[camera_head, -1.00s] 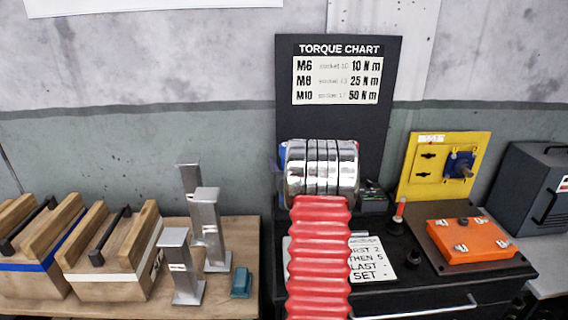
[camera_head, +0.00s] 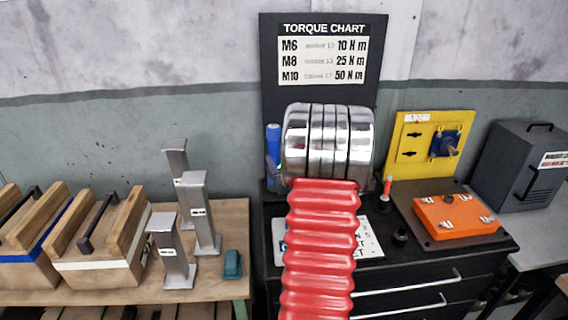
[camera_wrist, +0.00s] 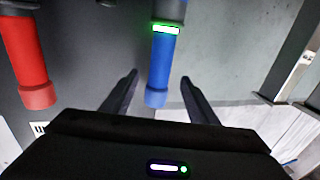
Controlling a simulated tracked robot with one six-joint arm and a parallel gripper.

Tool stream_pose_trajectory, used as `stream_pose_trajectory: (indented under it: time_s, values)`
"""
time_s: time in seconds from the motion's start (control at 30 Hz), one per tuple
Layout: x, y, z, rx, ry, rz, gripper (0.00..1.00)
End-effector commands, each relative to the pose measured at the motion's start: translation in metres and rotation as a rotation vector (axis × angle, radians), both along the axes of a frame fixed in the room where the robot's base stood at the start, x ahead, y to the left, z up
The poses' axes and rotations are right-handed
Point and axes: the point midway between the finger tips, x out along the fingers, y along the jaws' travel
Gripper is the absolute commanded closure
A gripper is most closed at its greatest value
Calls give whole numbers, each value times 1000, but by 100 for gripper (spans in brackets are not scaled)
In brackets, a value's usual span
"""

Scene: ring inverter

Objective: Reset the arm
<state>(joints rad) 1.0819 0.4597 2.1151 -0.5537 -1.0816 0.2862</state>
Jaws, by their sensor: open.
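My gripper (camera_wrist: 158,88) shows in the wrist view as two dark fingers, open and spread apart. A blue handle (camera_wrist: 160,65) with a lit green band at its top reaches down between the fingertips; neither finger visibly touches it, and the depth gap cannot be told. In the head view a blue upright piece (camera_head: 273,145) shows just left of my arm, at the foot of the torque chart board (camera_head: 324,62). My arm, with its red ribbed sleeve and chrome rings, hides the gripper there.
A red handle (camera_wrist: 27,60) hangs left of the blue one. A black cabinet (camera_head: 440,275) carries an orange box (camera_head: 455,217) and a yellow panel (camera_head: 410,150). At left, grey metal posts (camera_head: 198,215) and wooden boxes (camera_head: 100,245) stand on a wooden bench (camera_head: 232,210).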

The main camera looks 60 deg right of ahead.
Motion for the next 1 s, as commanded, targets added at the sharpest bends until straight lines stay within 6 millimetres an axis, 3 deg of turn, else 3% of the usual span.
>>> stream_pose_trajectory:
  time_s: [0.27,1.0]
  values:
    - [-16,11,0,-1,0,0,46]
    - [-9,18,4,1,15,4,46]
